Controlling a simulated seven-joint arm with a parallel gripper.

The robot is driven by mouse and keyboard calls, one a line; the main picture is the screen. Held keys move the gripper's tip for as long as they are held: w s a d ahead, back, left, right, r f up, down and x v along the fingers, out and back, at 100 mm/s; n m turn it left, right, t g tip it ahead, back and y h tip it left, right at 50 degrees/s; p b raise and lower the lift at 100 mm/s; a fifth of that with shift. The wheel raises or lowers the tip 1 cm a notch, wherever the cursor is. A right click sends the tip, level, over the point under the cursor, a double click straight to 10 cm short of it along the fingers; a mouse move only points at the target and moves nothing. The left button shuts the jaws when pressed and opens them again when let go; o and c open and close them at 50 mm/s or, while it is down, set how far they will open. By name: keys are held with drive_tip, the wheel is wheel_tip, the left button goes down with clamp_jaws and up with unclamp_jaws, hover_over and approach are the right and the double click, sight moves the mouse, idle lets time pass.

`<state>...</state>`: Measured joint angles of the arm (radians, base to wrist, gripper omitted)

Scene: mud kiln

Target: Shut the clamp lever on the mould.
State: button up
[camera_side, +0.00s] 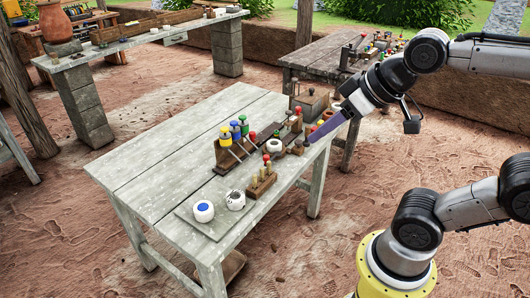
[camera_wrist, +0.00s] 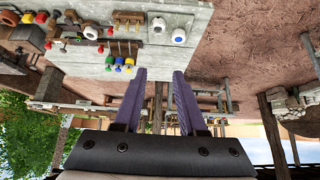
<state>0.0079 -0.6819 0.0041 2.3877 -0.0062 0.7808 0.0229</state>
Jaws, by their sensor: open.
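My gripper (camera_side: 312,143) is open, its two long purple fingers reaching down to the right edge of the pale wooden table (camera_side: 160,130). In the wrist view the fingers (camera_wrist: 159,74) stand apart with nothing between them. Small dark fixtures with red knobs (camera_side: 276,134) stand near the fingertips in the side view. The mould and its clamp lever seem to be among them, but they are too small to tell which is which, or whether the lever is open. The fingers partly cover that corner, and I cannot tell whether they touch anything.
A rack of coloured-handled tools (camera_side: 235,140) stands mid-table. A wooden block with upright pegs (camera_side: 262,182), a white pot with a blue top (camera_side: 204,211) and a white cup (camera_side: 236,200) are nearer the front. The table's left half is clear. Another cluttered table (camera_side: 330,55) stands behind.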

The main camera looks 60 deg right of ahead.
drive_tip(key=shift+m, duration=0.3)
drive_tip(key=w, duration=0.2)
drive_tip(key=w+d+r, duration=0.1)
drive_tip(key=w, duration=0.1)
drive_tip(key=w+r, duration=0.1)
drive_tip(key=w, duration=0.1)
drive_tip(key=shift+w+d, duration=0.1)
drive_tip(key=shift+d, duration=0.05)
drive_tip(key=c, duration=0.5)
drive_tip(key=shift+m+h, duration=0.3)
drive_tip(key=shift+h, duration=0.1)
drive_tip(key=w, duration=0.2)
drive_tip(key=w+d, duration=0.2)
drive_tip(key=w, duration=0.1)
drive_tip(key=shift+w, duration=0.35)
clamp_jaws()
drive_tip(key=w+d+f+m+g, duration=0.2)
drive_tip(key=w+d+f, duration=1)
drive_tip(key=w+f, duration=0.3)
drive_tip(key=d+f+m+g, duration=0.1)
drive_tip(key=d+f+g, duration=0.1)
drive_tip(key=d+f, duration=0.3)
wheel_tip(320, 180, down, 4)
drive_tip(key=shift+w+h, duration=0.15)
drive_tip(key=shift+h, duration=0.15)
